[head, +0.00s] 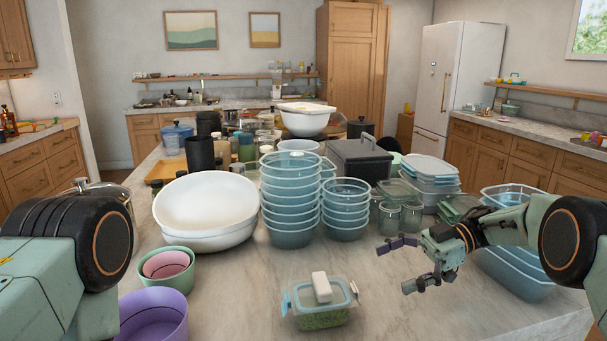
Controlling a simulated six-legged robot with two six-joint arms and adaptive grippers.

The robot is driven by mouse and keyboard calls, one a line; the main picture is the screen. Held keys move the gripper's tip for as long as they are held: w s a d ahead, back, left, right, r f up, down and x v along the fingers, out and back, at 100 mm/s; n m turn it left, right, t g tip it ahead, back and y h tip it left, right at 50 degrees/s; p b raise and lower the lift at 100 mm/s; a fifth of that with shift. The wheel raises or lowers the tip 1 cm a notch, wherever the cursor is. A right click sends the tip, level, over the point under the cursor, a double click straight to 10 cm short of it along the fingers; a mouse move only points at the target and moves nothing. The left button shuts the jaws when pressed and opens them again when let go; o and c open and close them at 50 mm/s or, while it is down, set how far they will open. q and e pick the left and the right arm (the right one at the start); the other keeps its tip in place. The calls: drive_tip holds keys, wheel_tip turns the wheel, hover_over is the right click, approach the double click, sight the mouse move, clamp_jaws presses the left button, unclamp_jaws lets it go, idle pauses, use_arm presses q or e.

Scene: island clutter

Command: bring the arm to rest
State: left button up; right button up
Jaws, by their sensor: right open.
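My right arm comes in from the right, and its gripper (397,267) hangs over the front right of the island counter. Its two fingers are spread apart with nothing between them. It is right of a lidded clear container (322,318) with green contents and a white block on its lid, and apart from it. Stacked blue tubs (512,265) stand behind and below the right forearm, partly hidden by it. My left arm shows only as a large link and black joint at the left edge; its gripper is not in view.
White bowls (205,205), stacked blue bowls (290,200), and a dark lidded box (358,160) crowd the island's middle. Glass jars (400,218) stand just behind the right gripper. Purple (155,318) and green (168,278) bowls sit front left. Bare counter (425,318) lies front right.

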drive_tip(key=x, duration=0.9)
drive_tip(key=shift+a, duration=0.2)
drive_tip(key=shift+r, duration=0.15)
drive_tip(key=v, duration=0.8)
drive_tip(key=shift+d, duration=0.3)
drive_tip(key=shift+w+a+r+m+t+y, duration=1.45)
drive_tip(key=shift+r+m+t, duration=1.85)
drive_tip(key=shift+r+t, duration=1.9)
drive_tip(key=m+t+h, duration=0.2)
drive_tip(key=m+t, duration=0.1)
hover_over(348, 289)
drive_tip(key=s+d, duration=0.1)
drive_tip(key=d, duration=0.2)
drive_tip(key=shift+f, duration=2.4)
